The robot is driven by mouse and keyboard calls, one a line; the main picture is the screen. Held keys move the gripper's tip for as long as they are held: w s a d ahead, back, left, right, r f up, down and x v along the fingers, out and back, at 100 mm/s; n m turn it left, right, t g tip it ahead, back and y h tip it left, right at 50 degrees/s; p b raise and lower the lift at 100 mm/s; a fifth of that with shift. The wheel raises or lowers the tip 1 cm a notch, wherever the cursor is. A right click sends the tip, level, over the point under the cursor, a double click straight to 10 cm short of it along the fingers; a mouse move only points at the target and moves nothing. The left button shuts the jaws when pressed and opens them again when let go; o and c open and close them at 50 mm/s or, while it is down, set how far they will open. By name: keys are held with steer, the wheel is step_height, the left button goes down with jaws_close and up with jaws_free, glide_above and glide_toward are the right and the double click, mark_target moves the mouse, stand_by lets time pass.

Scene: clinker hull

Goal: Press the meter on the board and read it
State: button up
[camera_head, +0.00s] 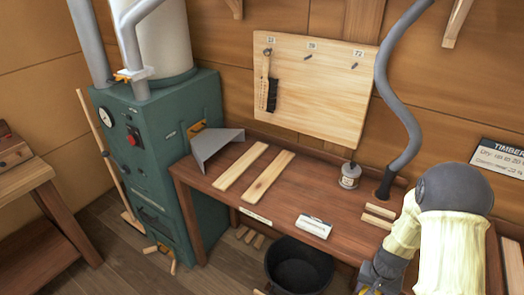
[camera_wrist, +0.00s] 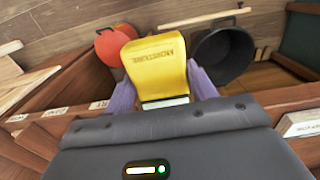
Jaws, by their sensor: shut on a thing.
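My gripper (camera_wrist: 162,92) is shut on a yellow meter (camera_wrist: 160,65), its two purple fingers on either side of it. In the head view, my gripper (camera_head: 376,284) is at the bottom edge, in front of the bench's front side, and the meter is not clearly seen there. Two pale boards lie on the bench, a left one (camera_head: 241,166) and a right one (camera_head: 267,175). The meter is apart from both, to their right and nearer.
The bench (camera_head: 290,205) also holds a white box (camera_head: 314,226), a jar (camera_head: 349,176) and small wood pieces (camera_head: 380,212). A grey hose (camera_head: 402,90) comes down at the right. A black bucket (camera_wrist: 225,55) and a red-orange container (camera_wrist: 108,46) stand on the floor.

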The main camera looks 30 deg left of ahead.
steer(key=s+d+f, duration=0.1)
steer(key=d+f, duration=0.3)
steer(key=f, duration=0.5)
steer(key=s+d+f, duration=0.1)
steer(key=d+f, duration=0.3)
steer(key=f, duration=0.5)
steer(key=shift+d+f, duration=0.15)
steer(key=shift+f, duration=0.25)
